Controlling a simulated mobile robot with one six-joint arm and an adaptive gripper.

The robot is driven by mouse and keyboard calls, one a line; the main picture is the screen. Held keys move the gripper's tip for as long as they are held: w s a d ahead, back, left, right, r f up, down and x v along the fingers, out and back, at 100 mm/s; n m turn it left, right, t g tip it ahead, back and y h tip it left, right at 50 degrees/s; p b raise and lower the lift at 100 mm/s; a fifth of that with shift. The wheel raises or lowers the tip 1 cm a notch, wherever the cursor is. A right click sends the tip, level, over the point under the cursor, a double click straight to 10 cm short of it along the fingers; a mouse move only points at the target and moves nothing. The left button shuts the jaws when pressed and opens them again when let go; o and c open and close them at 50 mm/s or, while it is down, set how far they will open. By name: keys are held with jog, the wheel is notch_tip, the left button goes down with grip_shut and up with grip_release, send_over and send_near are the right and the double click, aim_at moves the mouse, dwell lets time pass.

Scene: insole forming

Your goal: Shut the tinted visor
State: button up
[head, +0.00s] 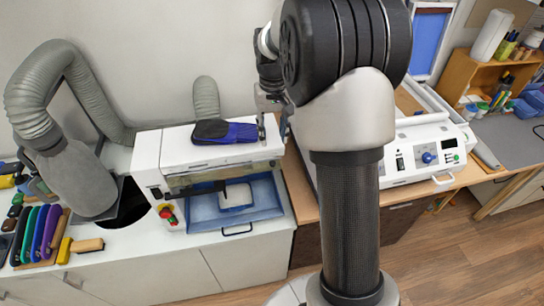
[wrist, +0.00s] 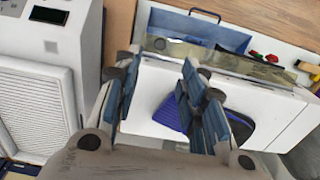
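The tinted visor (head: 222,175) is a brownish see-through panel on the front of a white machine (head: 178,150), with a dark bar across its lower left. It appears raised, with a blue tray in view below it. In the wrist view the visor (wrist: 225,58) runs along the machine's front edge, beyond my fingers. My gripper (head: 271,104) is above the right end of the machine's top, partly hidden by my arm. In the wrist view my gripper (wrist: 160,95) has its blue-padded fingers apart, with nothing held between them. It is apart from the visor.
A dark blue insole-shaped piece (head: 224,132) lies on the machine's top. The blue tray (head: 205,214) holds a pale block. A red button (head: 167,212) is at the front left. A grey hose (head: 58,75) stands left, another white machine (head: 425,155) right.

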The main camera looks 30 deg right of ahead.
aim_at(273, 162)
notch_tip(273, 162, down, 11)
jog(key=shift+f+p, duration=0.15)
jog(key=shift+p, duration=0.15)
jog(key=shift+c, duration=0.4)
grip_shut()
